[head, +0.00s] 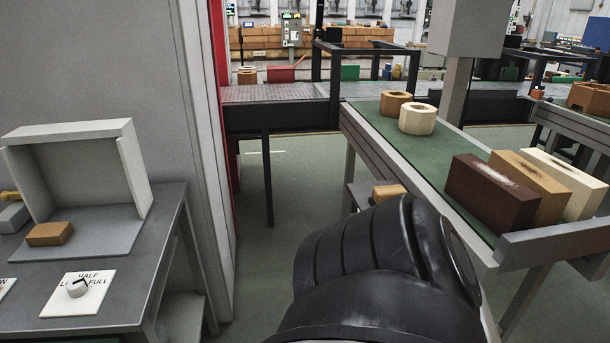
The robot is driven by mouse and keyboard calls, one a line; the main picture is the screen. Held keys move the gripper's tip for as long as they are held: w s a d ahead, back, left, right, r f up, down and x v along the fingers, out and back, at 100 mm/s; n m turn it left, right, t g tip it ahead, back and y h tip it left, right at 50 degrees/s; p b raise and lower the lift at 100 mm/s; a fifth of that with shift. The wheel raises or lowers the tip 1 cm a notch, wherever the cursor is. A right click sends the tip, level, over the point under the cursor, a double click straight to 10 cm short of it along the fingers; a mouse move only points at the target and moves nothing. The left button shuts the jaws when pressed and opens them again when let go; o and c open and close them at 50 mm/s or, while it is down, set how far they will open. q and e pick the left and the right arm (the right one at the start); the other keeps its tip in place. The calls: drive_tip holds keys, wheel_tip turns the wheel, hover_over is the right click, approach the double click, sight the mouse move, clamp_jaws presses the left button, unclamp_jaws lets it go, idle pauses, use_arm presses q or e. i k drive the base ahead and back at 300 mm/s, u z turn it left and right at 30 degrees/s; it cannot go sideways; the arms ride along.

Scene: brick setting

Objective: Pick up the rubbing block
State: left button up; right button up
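No label marks the rubbing block. A small orange-brown block (50,234) lies on a light grey board in front of an open-fronted grey box (132,165), on the grey table at the left; it may be the rubbing block. Another orange-brown block (389,192) shows low beside the conveyor, partly hidden behind my black arm link.
A white card with a knob (79,288) lies at the table's (165,240) front. A green conveyor (455,165) at the right carries ring-shaped pieces (417,120) and large bricks (493,192). Open floor (262,240) lies between table and conveyor. A grey wall panel stands behind the table.

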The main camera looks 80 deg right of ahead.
sight(381, 193)
drive_tip(key=z, duration=0.05)
drive_tip(key=i, duration=0.3)
drive_tip(key=z, duration=3.7)
